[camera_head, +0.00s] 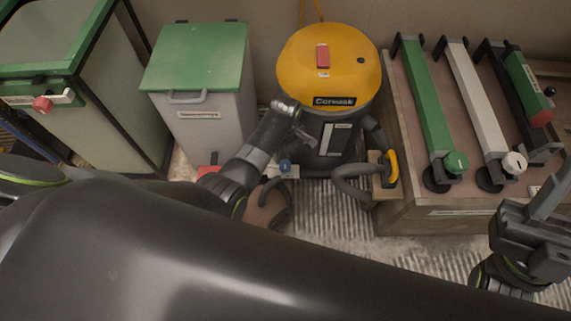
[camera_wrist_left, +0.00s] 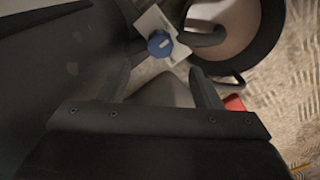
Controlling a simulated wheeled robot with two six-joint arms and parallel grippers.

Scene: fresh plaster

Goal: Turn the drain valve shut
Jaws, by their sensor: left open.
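A blue knob (camera_head: 285,165) on a small pale plate sits low at the front of the yellow-lidded drum (camera_head: 328,66); I take it for the drain valve. In the left wrist view the blue knob (camera_wrist_left: 159,42) lies beyond and between my fingertips, apart from them. My left gripper (camera_head: 300,133) is above the floor close to the drum, its fingers (camera_wrist_left: 160,78) spread and empty. A round brown vessel with a dark rim (camera_wrist_left: 225,30) stands beside the valve. My right gripper (camera_head: 545,205) is at the right edge, away from the valve; its jaw gap is unclear.
A grey bin with a green lid (camera_head: 198,57) stands left of the drum. A green cabinet with a red knob (camera_head: 41,104) is further left. A wooden bench (camera_head: 450,212) with several long tools is at right. A hose with a yellow handle (camera_head: 392,166) hangs near the drum.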

